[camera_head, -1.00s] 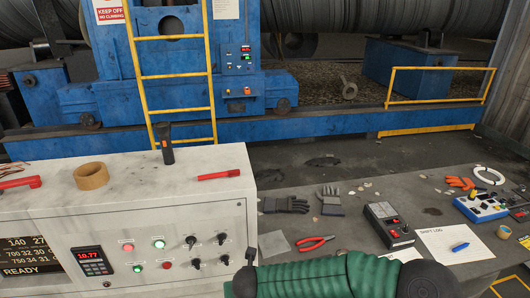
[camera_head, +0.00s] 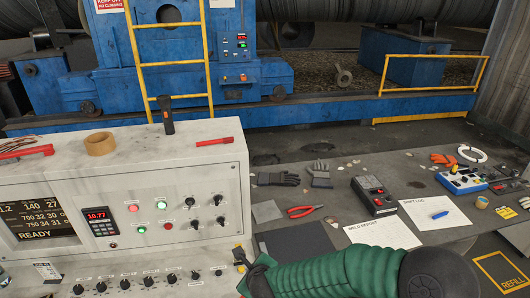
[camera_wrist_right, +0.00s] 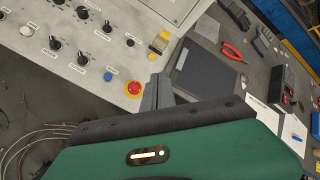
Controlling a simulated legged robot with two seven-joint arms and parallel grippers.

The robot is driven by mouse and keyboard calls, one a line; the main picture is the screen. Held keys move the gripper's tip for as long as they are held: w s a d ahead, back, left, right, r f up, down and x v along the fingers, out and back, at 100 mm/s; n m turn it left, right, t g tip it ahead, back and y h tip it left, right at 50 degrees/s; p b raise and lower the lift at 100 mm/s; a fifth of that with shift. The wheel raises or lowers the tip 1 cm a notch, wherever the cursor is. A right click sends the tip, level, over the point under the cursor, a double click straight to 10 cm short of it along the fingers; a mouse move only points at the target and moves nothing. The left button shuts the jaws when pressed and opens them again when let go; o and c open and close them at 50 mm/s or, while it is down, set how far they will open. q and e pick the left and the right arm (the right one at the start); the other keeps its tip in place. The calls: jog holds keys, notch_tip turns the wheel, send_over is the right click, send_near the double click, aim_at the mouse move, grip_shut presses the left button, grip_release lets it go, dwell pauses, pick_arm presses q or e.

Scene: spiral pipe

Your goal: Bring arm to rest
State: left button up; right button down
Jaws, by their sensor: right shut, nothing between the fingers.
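My right arm is green and comes in from the lower right in the head view. My right gripper (camera_head: 243,262) is at the panel's lower right corner, partly cut off by my own arm. In the right wrist view my right gripper (camera_wrist_right: 160,93) shows grey fingers shut with nothing between them. They lie beside the red emergency button (camera_wrist_right: 133,89) on its yellow base; I cannot tell whether they touch the panel. My left gripper is not in view.
The white control panel (camera_head: 160,190) with knobs and a READY display fills the left. The grey table (camera_head: 400,185) to the right holds gloves (camera_head: 278,179), red pliers (camera_head: 305,211), a black box (camera_head: 373,193) and papers. A blue machine with a yellow ladder (camera_head: 170,63) stands behind.

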jog(key=s+d+f+n+g+h+b, duration=0.1)
jog(key=s+d+f+n+g+b, duration=0.1)
jog(key=s+d+n, duration=0.9)
jog(key=s+d+f+n+g+h+b, duration=0.1)
jog(key=s+d+f+n+g+b, duration=0.2)
jog(key=s+d+n, duration=0.7)
jog(key=d+f+n+b, duration=0.1)
jog(key=d+n, duration=0.1)
jog(key=n, duration=0.1)
jog(key=shift+s+d+f+n+g, duration=0.3)
jog(key=shift+s+d, duration=0.05)
jog(key=shift+d, duration=0.05)
dwell(1.2)
